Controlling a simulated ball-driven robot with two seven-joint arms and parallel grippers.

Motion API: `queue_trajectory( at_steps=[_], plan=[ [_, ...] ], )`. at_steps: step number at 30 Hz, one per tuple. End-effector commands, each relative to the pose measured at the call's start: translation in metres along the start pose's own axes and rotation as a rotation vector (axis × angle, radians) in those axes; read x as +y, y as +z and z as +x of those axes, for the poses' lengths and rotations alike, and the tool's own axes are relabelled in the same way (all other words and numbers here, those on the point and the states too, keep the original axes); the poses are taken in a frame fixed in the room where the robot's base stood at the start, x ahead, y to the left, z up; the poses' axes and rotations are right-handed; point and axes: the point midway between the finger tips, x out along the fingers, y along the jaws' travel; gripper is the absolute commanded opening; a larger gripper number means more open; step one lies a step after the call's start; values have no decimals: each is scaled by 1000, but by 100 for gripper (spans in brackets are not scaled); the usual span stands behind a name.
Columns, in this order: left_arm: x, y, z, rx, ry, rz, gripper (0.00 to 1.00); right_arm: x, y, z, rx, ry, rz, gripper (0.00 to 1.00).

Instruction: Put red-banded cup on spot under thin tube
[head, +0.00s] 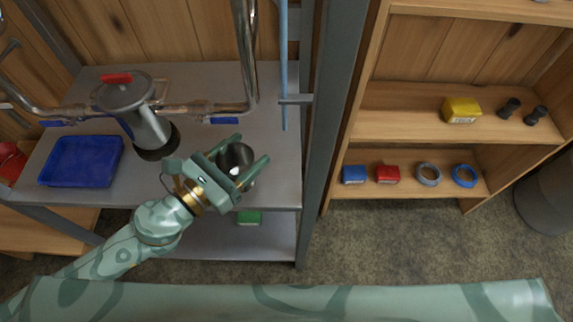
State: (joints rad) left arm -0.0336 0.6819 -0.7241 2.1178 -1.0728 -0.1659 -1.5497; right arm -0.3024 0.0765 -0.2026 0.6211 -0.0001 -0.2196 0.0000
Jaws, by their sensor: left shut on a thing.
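A grey metal cup (234,154) stands between the fingers of my left gripper (253,148), which is shut on it near the front edge of the metal table (285,180). I look down into the cup's dark opening; no red band shows from here. The thin blue tube (284,70) hangs straight down at the right side of the table, behind and to the right of the cup. Its lower end is near the table's right edge. No marked spot can be made out under it. My right gripper is not in view.
A thicker metal pipe (248,60) comes down left of the thin tube. A grey pot with a red top (145,125) and a blue tray (80,160) stand to the left. A grey post (330,110) borders the table; a wooden shelf (400,95) stands beyond it.

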Motion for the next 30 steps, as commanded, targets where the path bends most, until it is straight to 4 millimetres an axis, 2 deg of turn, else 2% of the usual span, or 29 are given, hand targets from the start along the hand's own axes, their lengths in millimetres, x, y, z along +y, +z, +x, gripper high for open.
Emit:
queue_trajectory(
  at_steps=[5,14,17,18,22,28,30],
  plan=[
    [-4,-9,10,-3,-52,-2,37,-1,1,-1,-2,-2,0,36],
    [-1,-44,84,-5,-56,-3,37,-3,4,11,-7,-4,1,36],
    [0,-65,104,-1,-55,-6,37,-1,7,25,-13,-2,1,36],
    [0,-73,110,-2,-55,-7,33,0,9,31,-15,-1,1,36],
    [1,-91,126,-2,-54,-6,33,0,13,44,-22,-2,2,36],
    [2,-103,139,-3,-54,-3,33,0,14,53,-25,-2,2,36],
    [2,-116,144,-1,-54,-7,33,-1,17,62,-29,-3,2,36]
  ],
)
